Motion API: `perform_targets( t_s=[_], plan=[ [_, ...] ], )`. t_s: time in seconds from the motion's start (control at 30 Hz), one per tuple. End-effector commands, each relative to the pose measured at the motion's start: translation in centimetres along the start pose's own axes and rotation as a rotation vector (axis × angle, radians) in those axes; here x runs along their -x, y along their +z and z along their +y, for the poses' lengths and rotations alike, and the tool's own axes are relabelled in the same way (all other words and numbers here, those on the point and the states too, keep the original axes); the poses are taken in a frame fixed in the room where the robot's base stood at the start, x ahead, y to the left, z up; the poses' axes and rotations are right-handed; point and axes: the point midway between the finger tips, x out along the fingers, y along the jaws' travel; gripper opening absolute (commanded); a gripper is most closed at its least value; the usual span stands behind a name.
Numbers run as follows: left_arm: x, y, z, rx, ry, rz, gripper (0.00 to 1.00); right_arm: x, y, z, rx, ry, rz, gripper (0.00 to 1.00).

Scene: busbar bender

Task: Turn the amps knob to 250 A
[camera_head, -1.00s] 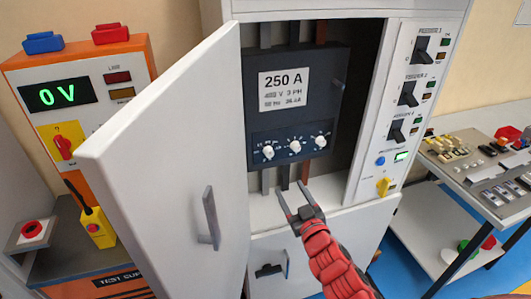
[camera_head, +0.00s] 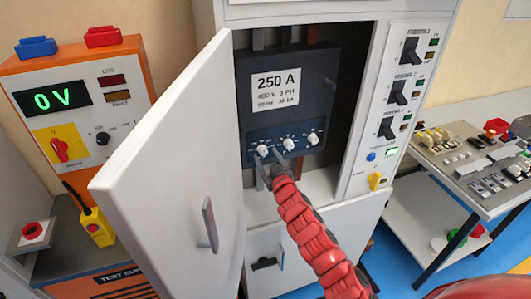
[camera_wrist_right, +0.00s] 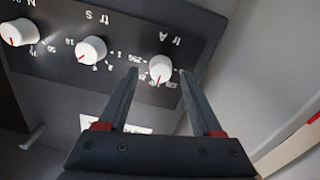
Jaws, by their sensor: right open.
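The amps knob (camera_head: 262,151) is the leftmost of three white knobs on the dark breaker panel (camera_head: 318,75) inside the open cabinet. In the right wrist view, which is upside down, this knob (camera_wrist_right: 159,67) sits under the letters "Ir A", and its red pointer mark faces the lower edge of the picture. My right gripper (camera_head: 267,163) is open just below the knob. In the wrist view its two fingertips (camera_wrist_right: 158,74) lie on either side of the knob; I see no clear contact. My left gripper is out of view.
The other white knobs (camera_head: 288,144) (camera_head: 312,138) are close to the right. The open white door (camera_head: 175,175) stands left of my gripper. An orange test unit (camera_head: 125,55) is far left, and a parts table (camera_head: 480,205) is at the right.

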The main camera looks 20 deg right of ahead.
Motion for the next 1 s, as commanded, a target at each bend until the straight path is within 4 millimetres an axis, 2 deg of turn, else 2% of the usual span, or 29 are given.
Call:
perform_targets(
  t_s=[0.2,0.53,0.57,0.9,1.0],
  plan=[
    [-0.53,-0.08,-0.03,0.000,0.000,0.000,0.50,-1.14,-0.05,-0.06,0.000,-0.001,0.000,0.67],
    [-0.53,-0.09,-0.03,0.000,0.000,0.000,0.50,-1.30,0.01,-0.10,0.000,-0.001,0.001,0.67],
    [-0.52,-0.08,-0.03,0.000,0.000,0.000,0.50,-1.30,0.01,-0.10,0.000,-0.001,0.001,0.63],
    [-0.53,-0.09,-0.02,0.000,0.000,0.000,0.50,-1.30,0.00,-0.09,0.000,-0.001,0.001,0.02],
    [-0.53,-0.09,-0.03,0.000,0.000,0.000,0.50,-1.30,-0.01,-0.09,0.000,-0.001,0.001,0.00]
  ],
)
